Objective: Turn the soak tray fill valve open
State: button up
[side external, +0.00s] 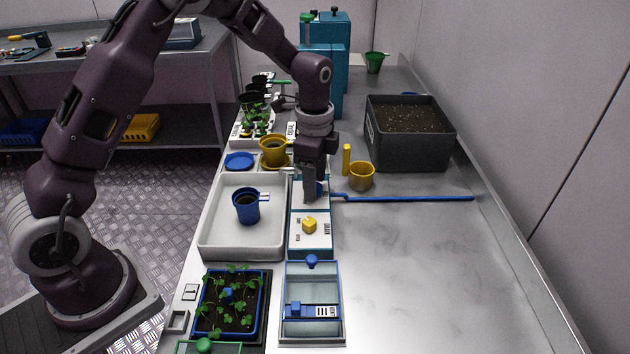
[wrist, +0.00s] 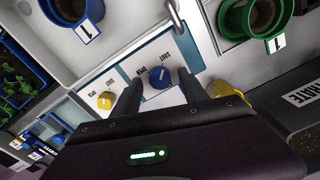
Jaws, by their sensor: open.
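The fill valve is a blue knob (wrist: 159,77) on a white panel (wrist: 143,62) with OPEN and SHUT lettering. In the side view the blue knob (side external: 320,188) is partly hidden by my gripper. My gripper (side external: 312,196) points down over the panel. In the wrist view my gripper (wrist: 160,92) is open, with one dark finger on each side of the knob. I cannot tell whether the fingers touch it. A pale mark shows on the knob, but its exact direction is too small to read. The white soak tray (side external: 213,240) is beside the panel.
A yellow knob (side external: 309,225) on a drain panel sits just in front. A blue pot (side external: 246,207) stands in the tray. A yellow cup (side external: 361,176), a long blue stick (side external: 410,198) and a dark soil bin (side external: 400,150) lie right. The front right bench is clear.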

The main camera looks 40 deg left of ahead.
jog(key=shift+f, duration=0.3)
grip_shut()
jog(key=shift+n, duration=0.3)
jog(key=n, duration=0.3)
jog(key=shift+n, duration=0.3)
jog(key=n, duration=0.4)
jog(key=shift+w+n, duration=0.1)
jog(key=shift+n, duration=0.2)
jog(key=n, duration=0.4)
jog(key=shift+r+n, duration=0.1)
jog(key=shift+n, duration=2.4)
